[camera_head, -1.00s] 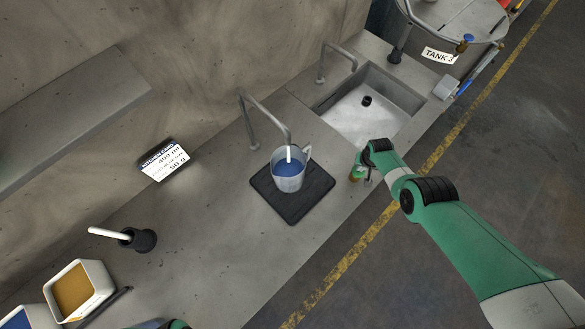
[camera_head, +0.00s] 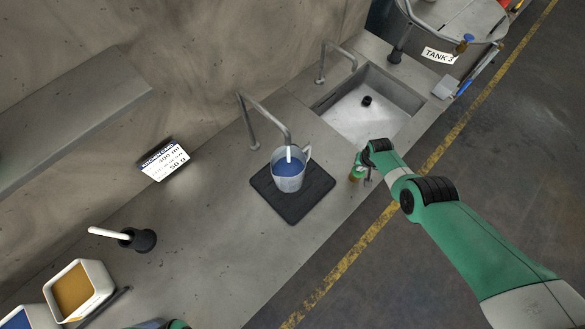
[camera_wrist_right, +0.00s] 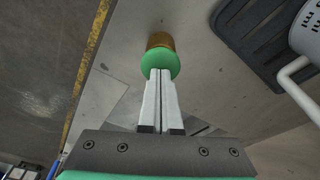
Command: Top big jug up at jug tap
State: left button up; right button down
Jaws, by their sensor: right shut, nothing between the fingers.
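The big jug (camera_head: 289,177), clear-walled with blue liquid inside, stands upright on a black mat (camera_head: 309,199) under the curved jug tap (camera_head: 268,119). A short white streak (camera_head: 289,153) shows between the tap's spout and the jug; I cannot tell whether it is running water. My right gripper (camera_head: 361,170) is at the counter's front edge beside a green-topped button with a brass base (camera_wrist_right: 160,61). In the right wrist view its shut, empty fingers (camera_wrist_right: 160,75) reach the green top and seem to touch it. The jug's handle and part of its wall show there too (camera_wrist_right: 307,32). My left gripper is not in view.
A sink (camera_head: 370,108) with a second tap (camera_head: 333,58) lies behind. A label card (camera_head: 164,161), a black holder with a white handle (camera_head: 137,239) and a tub of orange-brown powder (camera_head: 78,290) are at left. The counter before the mat is clear.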

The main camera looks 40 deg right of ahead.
dwell(0.5)
notch_tip(320, 180, up, 7)
jog(key=p, duration=0.6)
jog(key=shift+f+p, duration=0.1)
jog(key=shift+p, duration=0.25)
